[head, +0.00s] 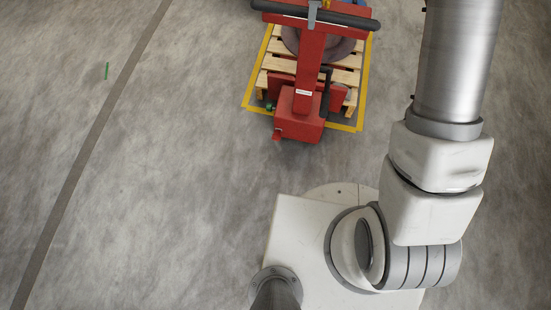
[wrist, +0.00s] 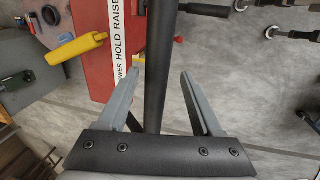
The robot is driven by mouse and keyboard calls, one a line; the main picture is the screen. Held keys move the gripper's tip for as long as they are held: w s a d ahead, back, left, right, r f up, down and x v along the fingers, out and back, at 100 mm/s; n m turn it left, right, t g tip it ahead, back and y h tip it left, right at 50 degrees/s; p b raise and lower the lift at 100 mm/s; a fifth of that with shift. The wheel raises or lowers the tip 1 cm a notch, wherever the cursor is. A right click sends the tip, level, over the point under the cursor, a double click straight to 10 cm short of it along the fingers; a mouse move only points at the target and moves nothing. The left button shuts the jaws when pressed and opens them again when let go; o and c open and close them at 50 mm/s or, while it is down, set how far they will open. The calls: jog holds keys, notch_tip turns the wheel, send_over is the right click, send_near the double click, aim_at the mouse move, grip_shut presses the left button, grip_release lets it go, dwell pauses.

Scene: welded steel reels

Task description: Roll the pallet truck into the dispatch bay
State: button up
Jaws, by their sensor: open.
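The red pallet truck (head: 300,118) stands at the top middle of the head view, its black crossbar handle (head: 350,20) towards the top edge. A wooden pallet (head: 350,76) with a dark steel reel (head: 338,46) lies behind its red mast. My gripper (wrist: 158,74) is open in the wrist view. A black bar (wrist: 161,45) runs between its two grey fingers, with space visible on both sides. Beside the bar is a red part (wrist: 93,22) with a white LOWER HOLD RAISE strip. My gripper is outside the head view.
Yellow floor tape (head: 364,98) outlines the area around the pallet. A dark floor line (head: 85,160) runs diagonally at left; the concrete there is mostly clear. In the wrist view, a yellow grip (wrist: 75,48) sticks out at left, and black-handled items (wrist: 293,35) show at upper right.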

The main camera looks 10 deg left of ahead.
notch_tip(320, 180, up, 7)
jog(key=s+p, duration=0.1)
jog(key=p, duration=0.3)
jog(key=shift+s, duration=0.15)
dwell(0.8)
jog(key=s+d+r+m+t, duration=0.1)
jog(key=s+d+r+m, duration=0.4)
jog(key=r, duration=0.3)
jog(key=s+d+r+m+t, duration=0.1)
jog(key=s+d+r+m, duration=0.2)
jog(key=s+d+r, duration=0.3)
jog(key=s+d+r+m, duration=0.2)
jog(key=s+d+m, duration=0.1)
jog(key=s, duration=0.6)
jog(key=s+d+r+m+t, duration=0.1)
jog(key=s+d+r+m, duration=0.1)
jog(key=s+m, duration=0.4)
jog(key=s+d, duration=0.1)
jog(key=s, duration=0.3)
jog(key=shift+m, duration=0.3)
